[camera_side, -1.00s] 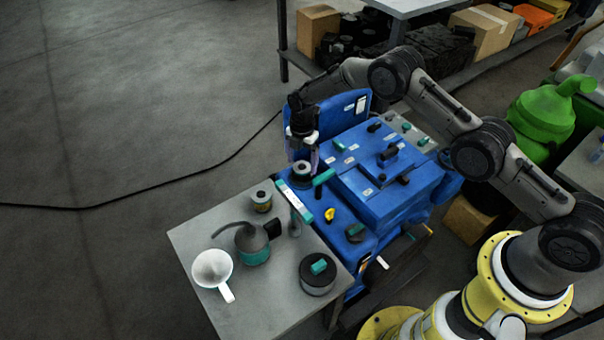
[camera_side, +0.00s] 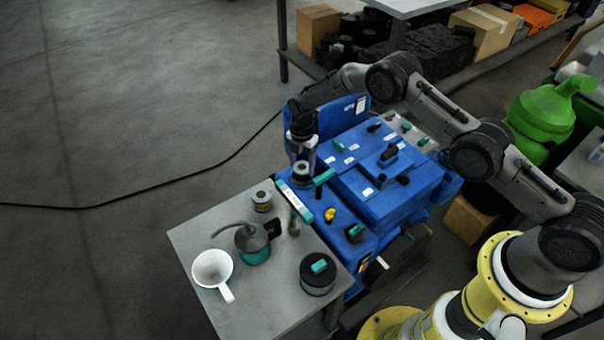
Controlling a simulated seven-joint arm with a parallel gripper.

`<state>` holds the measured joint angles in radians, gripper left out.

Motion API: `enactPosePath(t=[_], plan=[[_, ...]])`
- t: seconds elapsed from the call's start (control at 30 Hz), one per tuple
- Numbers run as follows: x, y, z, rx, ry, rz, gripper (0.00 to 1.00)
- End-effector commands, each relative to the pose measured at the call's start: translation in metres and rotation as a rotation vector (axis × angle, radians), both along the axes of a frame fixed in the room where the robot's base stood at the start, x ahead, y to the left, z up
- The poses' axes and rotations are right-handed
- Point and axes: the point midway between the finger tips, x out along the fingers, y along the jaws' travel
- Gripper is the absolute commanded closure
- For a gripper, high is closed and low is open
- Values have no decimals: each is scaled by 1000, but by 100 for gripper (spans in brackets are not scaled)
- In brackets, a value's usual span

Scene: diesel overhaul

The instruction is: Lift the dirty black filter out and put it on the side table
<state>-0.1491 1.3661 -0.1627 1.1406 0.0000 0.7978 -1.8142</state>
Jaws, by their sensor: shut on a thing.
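The dirty black filter (camera_side: 301,173) is a small dark cylinder at the near left corner of the blue engine (camera_side: 385,185). My gripper (camera_side: 302,162) points straight down over it and is shut on its top. The fingers hide part of the filter, and I cannot tell whether its bottom is clear of its seat. The grey side table (camera_side: 215,315) stands in front of the engine at the lower left.
On the side table are a small canister (camera_side: 262,200), an oil can (camera_side: 252,243), a white funnel (camera_side: 212,268) and a round black container (camera_side: 318,273).

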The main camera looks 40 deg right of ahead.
Motion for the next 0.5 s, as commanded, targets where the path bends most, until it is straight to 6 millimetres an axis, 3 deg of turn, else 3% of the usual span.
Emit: enactPosePath(t=[0.5], plan=[[1,0,25,0,-2,0,89]])
